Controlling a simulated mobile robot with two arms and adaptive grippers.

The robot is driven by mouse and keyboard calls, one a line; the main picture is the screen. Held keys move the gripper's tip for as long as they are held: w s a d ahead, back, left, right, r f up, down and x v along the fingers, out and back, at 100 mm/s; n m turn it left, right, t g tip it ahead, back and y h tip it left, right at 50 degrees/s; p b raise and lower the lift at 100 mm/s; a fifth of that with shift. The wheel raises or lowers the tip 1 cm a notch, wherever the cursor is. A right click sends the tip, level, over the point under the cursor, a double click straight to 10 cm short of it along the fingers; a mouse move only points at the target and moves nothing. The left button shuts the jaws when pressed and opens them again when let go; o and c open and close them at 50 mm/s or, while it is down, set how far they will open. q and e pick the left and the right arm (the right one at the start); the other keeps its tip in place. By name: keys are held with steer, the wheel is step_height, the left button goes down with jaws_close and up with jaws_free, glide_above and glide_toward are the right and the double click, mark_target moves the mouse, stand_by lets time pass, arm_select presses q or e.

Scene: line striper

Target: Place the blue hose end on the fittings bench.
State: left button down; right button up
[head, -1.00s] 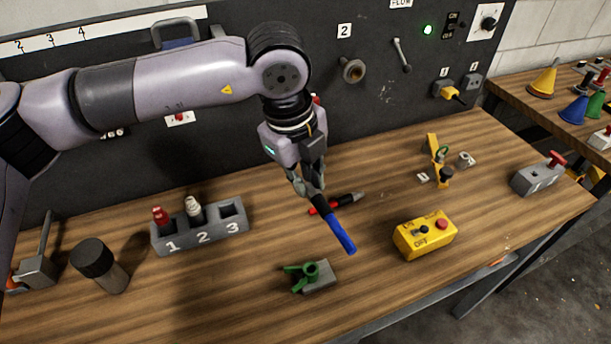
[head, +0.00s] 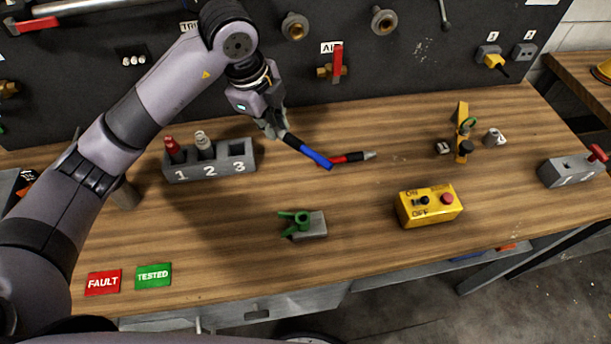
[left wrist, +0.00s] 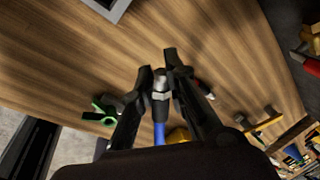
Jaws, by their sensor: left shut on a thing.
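My left gripper (head: 274,128) is shut on the blue hose end (head: 316,158), a blue tube with a dark section and a metal tip. The tube slants down and to the right from the fingers. In the left wrist view the blue hose end (left wrist: 159,131) sits between the two fingers (left wrist: 160,85), its grey metal tip showing there. The wooden bench (head: 240,245) lies below; I cannot tell how far the tube is above it. A red hose end (head: 345,158) with a grey tip lies on the bench, partly overlapped by the blue tube. My right gripper is not in view.
A grey rack (head: 210,170) numbered 1 to 3 holds red and white pieces; slot 3 is empty. A green-handled valve block (head: 304,224), yellow switch box (head: 430,206) and yellow clamp (head: 463,131) stand on the bench. Bare wood lies between them. A dark panel (head: 300,75) stands behind.

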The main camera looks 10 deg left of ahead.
arm_select(q)
steer(key=a+f+n, duration=0.1)
steer(key=a, duration=0.1)
steer(key=p, duration=0.1)
glide_above(270, 166)
steer(key=f, duration=0.6)
steer(key=shift+s+a, duration=0.25)
steer(key=shift+s, duration=0.1)
step_height(270, 166, down, 4)
steer(key=shift+f+p, duration=0.15)
steer(key=shift+p, duration=0.45)
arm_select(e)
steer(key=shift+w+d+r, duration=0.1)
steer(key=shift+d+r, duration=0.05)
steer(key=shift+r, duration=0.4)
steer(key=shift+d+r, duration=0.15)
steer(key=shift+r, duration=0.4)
arm_select(q)
steer(key=shift+d+f, duration=0.1)
steer(key=shift+f, duration=0.15)
steer(key=c, duration=1.9)
jaws_free()
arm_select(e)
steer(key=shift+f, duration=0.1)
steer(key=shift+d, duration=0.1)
